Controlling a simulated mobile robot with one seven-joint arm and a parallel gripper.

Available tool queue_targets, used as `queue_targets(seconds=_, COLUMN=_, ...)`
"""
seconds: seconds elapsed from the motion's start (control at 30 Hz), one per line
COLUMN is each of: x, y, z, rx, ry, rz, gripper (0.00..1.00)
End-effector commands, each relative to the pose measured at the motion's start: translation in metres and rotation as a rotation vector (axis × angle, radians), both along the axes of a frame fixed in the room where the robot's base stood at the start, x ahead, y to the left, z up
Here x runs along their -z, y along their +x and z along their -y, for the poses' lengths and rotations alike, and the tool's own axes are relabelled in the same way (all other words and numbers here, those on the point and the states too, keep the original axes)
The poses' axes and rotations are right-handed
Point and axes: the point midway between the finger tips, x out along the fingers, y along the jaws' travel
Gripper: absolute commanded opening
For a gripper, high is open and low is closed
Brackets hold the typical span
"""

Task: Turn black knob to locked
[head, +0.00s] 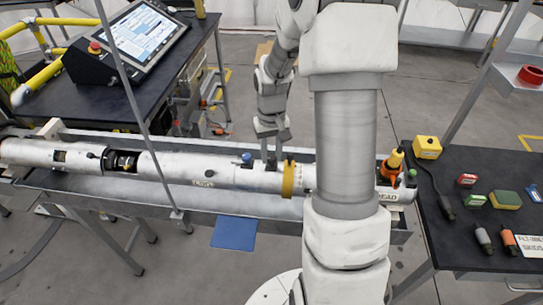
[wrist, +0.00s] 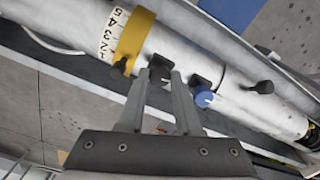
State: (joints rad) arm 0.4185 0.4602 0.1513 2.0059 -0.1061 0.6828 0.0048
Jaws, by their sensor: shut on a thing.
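A long white tube (head: 225,172) lies in a grey trough. In the wrist view a small black knob (wrist: 160,70) on the tube (wrist: 245,105) sits between the fingertips of my gripper (wrist: 160,77), which is shut on it. In the head view my gripper (head: 270,158) reaches down to the tube from behind, left of the yellow ring (head: 288,178); the held knob is mostly hidden there. A blue knob (wrist: 203,97) is right of the fingers in the wrist view. Other black knobs (wrist: 262,88) stand farther along. I cannot read any locked marking.
The yellow ring (wrist: 133,42) and a numbered scale (wrist: 112,30) are close to my fingers. A thin grey post (head: 135,110) stands before the trough (head: 130,190). A black table (head: 470,240) with small items is at right, and a console (head: 130,42) at back left.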

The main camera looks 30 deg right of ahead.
Motion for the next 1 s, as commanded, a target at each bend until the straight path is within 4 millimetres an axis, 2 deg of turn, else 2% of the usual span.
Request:
queue_targets(seconds=0.4, x=0.0003, y=0.0001, z=-0.0004, rx=0.186, ry=0.000, rz=0.000, gripper=0.00)
queue_targets(seconds=0.9, x=-0.0003, y=-0.0001, z=-0.0001, rx=0.209, ry=0.000, rz=0.000, gripper=0.00)
queue_targets(seconds=0.93, x=-0.0003, y=0.0000, z=-0.0001, rx=0.209, ry=0.000, rz=0.000, gripper=0.37)
queue_targets(seconds=1.0, x=-0.0003, y=0.0000, z=-0.0001, rx=0.209, ry=0.000, rz=0.000, gripper=0.49)
